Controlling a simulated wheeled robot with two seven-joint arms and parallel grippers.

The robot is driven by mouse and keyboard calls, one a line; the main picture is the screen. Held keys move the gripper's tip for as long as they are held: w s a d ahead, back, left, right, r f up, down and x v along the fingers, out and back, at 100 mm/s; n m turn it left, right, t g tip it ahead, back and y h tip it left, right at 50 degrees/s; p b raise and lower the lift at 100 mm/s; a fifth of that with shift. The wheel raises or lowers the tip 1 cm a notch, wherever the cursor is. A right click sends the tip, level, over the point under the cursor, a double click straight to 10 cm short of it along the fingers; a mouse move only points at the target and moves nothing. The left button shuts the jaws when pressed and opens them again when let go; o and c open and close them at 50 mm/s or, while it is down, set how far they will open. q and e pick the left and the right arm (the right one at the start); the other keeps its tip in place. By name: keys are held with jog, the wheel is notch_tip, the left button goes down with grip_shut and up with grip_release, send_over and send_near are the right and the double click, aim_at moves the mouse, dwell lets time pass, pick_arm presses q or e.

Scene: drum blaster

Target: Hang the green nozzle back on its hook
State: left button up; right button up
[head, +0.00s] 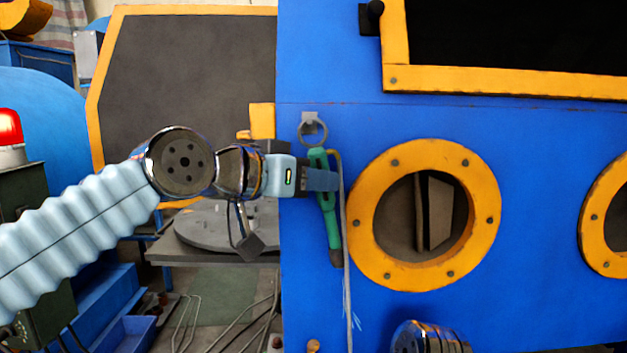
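The green nozzle (331,225) hangs roughly upright, tilted slightly, against the front of the blue cabinet in the head view. Its dark tip points down and a thin hose runs down beside it. My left gripper (322,180) comes in from the left, and its dark fingers cross the nozzle's upper body; they appear shut on it. The grey hook (310,118) is on the cabinet just above, with a ring (313,132) at it, right over the nozzle's top. Whether the ring bears on the hook is hard to tell. My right gripper is not in view; only part of my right arm shows at the bottom.
The blue cabinet (520,130) has an orange-rimmed round port (362,240) close right of the nozzle and another at the right edge. An orange-framed dark window (500,80) is above. A grey turntable (205,232) stands behind my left arm.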

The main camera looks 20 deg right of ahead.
pick_arm(q)
jog(key=o, duration=0.4)
jog(key=shift+o, duration=0.2)
jog(key=shift+a, duration=0.1)
jog(key=shift+a, duration=0.1)
